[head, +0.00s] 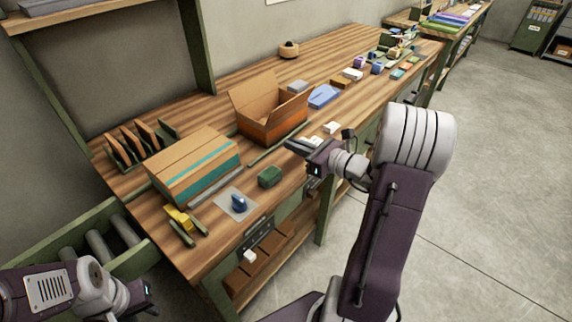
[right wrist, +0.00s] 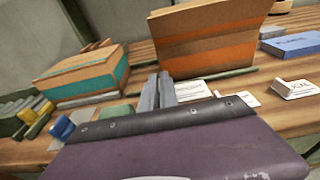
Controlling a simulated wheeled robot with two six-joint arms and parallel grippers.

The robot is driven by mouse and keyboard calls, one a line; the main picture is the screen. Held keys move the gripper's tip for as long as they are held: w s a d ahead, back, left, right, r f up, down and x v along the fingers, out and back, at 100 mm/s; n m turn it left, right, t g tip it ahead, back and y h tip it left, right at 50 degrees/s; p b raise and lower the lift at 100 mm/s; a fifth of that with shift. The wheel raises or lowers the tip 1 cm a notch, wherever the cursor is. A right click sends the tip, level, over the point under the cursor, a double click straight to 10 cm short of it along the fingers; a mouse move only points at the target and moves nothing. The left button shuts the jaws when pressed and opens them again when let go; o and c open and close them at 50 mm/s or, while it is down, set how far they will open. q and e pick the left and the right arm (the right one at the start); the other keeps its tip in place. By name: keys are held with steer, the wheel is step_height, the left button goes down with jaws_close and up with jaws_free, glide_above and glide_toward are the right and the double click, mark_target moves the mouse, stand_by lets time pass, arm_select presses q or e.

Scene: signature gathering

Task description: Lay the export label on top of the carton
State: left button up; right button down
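A closed carton (head: 178,180) with a teal band sits on the bench; it also shows in the right wrist view (right wrist: 80,82). An open carton (head: 262,127) with an orange band stands behind it, flaps up (right wrist: 205,45). White printed cards lie on the bench right of my right fingers: one just behind them (right wrist: 192,91), one farther right (right wrist: 294,89). I cannot read which is the export label. My right gripper (head: 299,146) is over the bench's front part, its fingers together with nothing visible between them (right wrist: 157,92). My left gripper (head: 146,292) is low at the left, its fingers unclear.
A blue-handled stamp (head: 239,203) on a pale pad, a green block (head: 269,177) and yellow pieces (head: 179,217) lie near the front edge. A blue box (head: 323,96) is farther right. A divider rack (head: 140,145) stands at the back left.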

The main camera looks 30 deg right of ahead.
mark_target(285, 167)
steer(key=a, duration=0.1)
steer(key=f, duration=0.1)
steer(key=a, duration=0.1)
steer(key=shift+w+a+f, duration=0.25)
steer(key=shift+a+f, duration=0.1)
step_height(285, 167, down, 4)
steer(key=shift+r+b, duration=0.15)
steer(key=shift+b, duration=0.6)
steer(key=c, duration=1.6)
jaws_free()
